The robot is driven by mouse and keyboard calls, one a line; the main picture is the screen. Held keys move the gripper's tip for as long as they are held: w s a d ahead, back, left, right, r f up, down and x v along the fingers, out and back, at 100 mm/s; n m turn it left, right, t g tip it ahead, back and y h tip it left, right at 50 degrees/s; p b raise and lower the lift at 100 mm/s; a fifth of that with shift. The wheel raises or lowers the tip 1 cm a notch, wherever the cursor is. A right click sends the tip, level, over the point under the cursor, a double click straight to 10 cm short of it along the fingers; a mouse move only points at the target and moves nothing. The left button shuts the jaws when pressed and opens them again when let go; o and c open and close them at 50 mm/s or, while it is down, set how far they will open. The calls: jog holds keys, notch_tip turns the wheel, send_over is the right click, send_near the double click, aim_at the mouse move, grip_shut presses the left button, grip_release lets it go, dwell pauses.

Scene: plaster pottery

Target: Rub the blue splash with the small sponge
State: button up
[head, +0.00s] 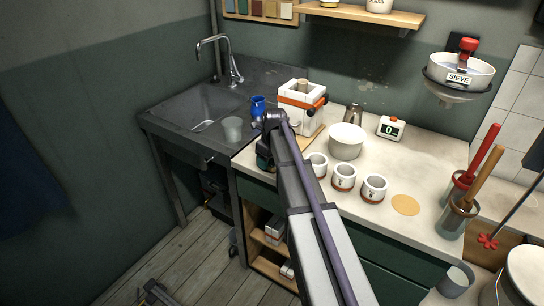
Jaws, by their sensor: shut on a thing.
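My arm reaches up from the bottom edge and bends down at its wrist near the counter's left end. I cannot pick out the small sponge or the blue splash in the head view; the arm covers part of the counter (425,165).
A blue jug (257,107) and grey cup (233,130) stand near the sink (200,108). A white box with orange clamps (297,112), a white bowl (346,142) and three small pots, one being a white pot (374,188), stand close right of my arm.

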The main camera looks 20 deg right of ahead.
jog(key=w+d, duration=0.2)
jog(key=d, duration=0.1)
jog(key=w+d, duration=0.1)
jog(key=d, duration=0.1)
jog(key=shift+w+d, duration=0.25)
jog(key=shift+w, duration=0.1)
jog(key=shift+w+d+r, duration=0.1)
jog(key=shift+w+d, duration=0.05)
jog(key=shift+d, duration=0.15)
notch_tip(320, 180, up, 7)
jog(key=p, duration=0.7)
jog(key=shift+r, duration=0.15)
